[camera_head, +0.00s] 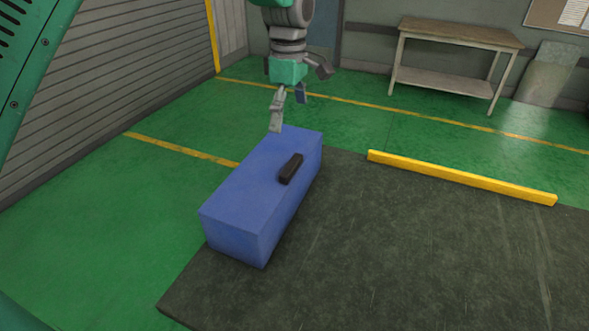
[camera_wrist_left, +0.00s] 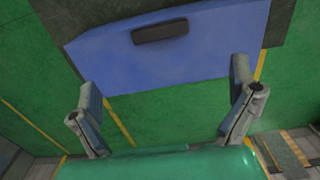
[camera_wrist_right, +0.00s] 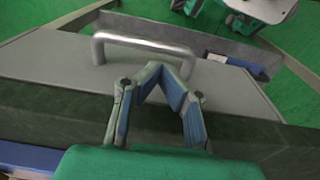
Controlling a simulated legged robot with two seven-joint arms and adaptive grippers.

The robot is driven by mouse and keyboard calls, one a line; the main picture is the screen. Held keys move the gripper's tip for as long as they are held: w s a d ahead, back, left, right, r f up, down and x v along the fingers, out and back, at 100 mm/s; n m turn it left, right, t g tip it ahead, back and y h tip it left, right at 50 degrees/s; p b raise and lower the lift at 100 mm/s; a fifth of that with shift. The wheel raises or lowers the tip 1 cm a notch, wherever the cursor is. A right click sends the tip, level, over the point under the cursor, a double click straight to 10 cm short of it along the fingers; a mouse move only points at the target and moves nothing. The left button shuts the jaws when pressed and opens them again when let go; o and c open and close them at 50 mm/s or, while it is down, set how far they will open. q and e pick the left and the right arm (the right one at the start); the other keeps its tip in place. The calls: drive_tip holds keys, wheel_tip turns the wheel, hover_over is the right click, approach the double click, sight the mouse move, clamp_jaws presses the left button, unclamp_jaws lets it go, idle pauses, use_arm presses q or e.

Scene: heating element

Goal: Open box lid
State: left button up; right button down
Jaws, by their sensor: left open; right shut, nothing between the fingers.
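A long blue box (camera_head: 245,190) stands at the left edge of a dark mat, its flat top closed. A black handle (camera_head: 291,169) sits near the right edge of the top. My left gripper (camera_head: 288,110) points down at the box's far end, one finger appearing close to the top's far edge; contact cannot be told. In the left wrist view its fingers are wide apart and empty, with the blue box (camera_wrist_left: 200,60) and black handle (camera_wrist_left: 160,31) beyond them. My right gripper (camera_wrist_right: 160,75) is outside the head view; its fingertips are together, in front of a grey panel.
The grey panel (camera_wrist_right: 60,60) bears a metal bar handle (camera_wrist_right: 145,42) close to my right fingers. The dark mat (camera_head: 400,250) is mostly bare, with a yellow bar (camera_head: 460,178) at its far edge. A workbench (camera_head: 455,40) stands at the back right.

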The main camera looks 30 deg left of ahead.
sight(293, 164)
use_arm(q)
wheel_tip(293, 164, down, 13)
drive_tip(key=shift+r, duration=0.2)
use_arm(e)
drive_tip(key=shift+w+f, duration=0.15)
drive_tip(key=shift+f, duration=0.05)
use_arm(q)
drive_tip(key=shift+d+f, duration=0.1)
drive_tip(key=shift+f, duration=0.45)
drive_tip(key=shift+d+f, duration=0.1)
drive_tip(key=shift+d, duration=0.15)
use_arm(e)
drive_tip(key=shift+d, duration=0.3)
use_arm(q)
drive_tip(key=shift+c, duration=0.5)
